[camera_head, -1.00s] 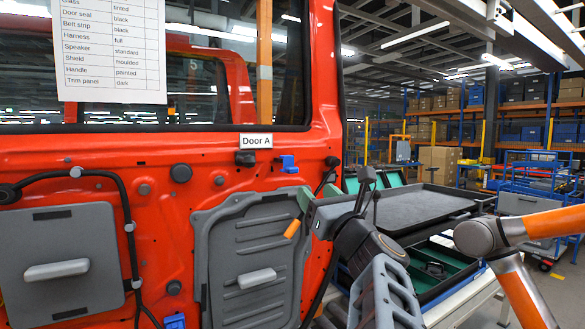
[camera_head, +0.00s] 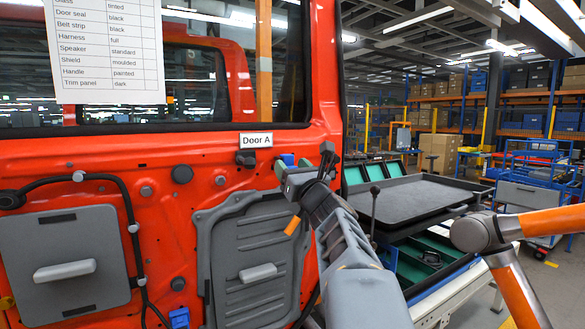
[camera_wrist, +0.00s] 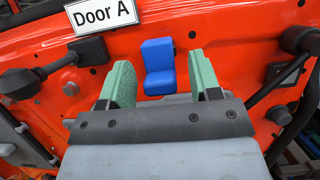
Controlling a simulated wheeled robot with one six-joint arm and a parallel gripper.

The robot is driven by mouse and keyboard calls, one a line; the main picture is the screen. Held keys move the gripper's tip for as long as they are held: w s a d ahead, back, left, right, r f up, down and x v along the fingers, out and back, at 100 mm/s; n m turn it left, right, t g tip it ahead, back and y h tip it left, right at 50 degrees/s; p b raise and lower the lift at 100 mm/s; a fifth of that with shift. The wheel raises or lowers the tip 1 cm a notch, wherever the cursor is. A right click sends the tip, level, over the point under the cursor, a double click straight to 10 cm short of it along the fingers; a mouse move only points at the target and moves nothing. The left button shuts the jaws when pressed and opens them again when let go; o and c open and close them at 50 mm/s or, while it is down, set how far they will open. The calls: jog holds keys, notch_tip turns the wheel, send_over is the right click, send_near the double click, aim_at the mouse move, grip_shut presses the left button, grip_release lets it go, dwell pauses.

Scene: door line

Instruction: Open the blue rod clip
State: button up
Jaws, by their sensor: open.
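The blue rod clip (camera_head: 288,159) sits on the red door panel, right of the Door A label and partly hidden by my gripper in the head view. In the wrist view the clip (camera_wrist: 158,67) shows as a blue block with an upright back part and a lower front part. I cannot tell whether its latch is open. My gripper (camera_head: 287,176) is right in front of the door, by the clip. In the wrist view its two green fingers (camera_wrist: 161,82) are spread, one on either side of the clip's line, with nothing between them visibly gripped.
A black block (camera_head: 246,158) is left of the clip, and dark round plugs (camera_head: 182,174) dot the door. A grey panel with a light handle (camera_head: 257,272) is below. Another blue clip (camera_head: 179,318) is lower left. Dark trays (camera_head: 420,200) stand right of the door.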

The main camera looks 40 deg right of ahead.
aim_at(288, 155)
jog(key=shift+c, duration=0.2)
jog(key=c, duration=0.9)
jog(key=p, duration=0.2)
jog(key=r+g+p, duration=0.1)
jog(key=p, duration=0.1)
jog(key=shift+s+r+g+p, duration=0.2)
jog(key=shift+r+g+p, duration=0.1)
jog(key=p, duration=0.1)
jog(key=g+p, duration=0.1)
jog(key=p, duration=0.1)
jog(key=shift+s+r+g+y, duration=0.1)
jog(key=shift+r+g+y, duration=0.2)
jog(key=shift+s+r+g+p, duration=0.1)
jog(key=shift+r+g+p, duration=0.15)
jog(key=shift+g+p, duration=0.8)
jog(key=g, duration=0.2)
jog(key=shift+r+g+y, duration=0.3)
jog(key=shift+r+g, duration=0.05)
jog(key=shift+r, duration=0.05)
jog(key=g, duration=0.2)
jog(key=r+g, duration=0.1)
jog(key=g, duration=0.1)
jog(key=w+r+g, duration=0.1)
jog(key=g, duration=0.1)
jog(key=shift+y, duration=0.4)
jog(key=shift+w+g, duration=0.1)
jog(key=shift+g, duration=0.2)
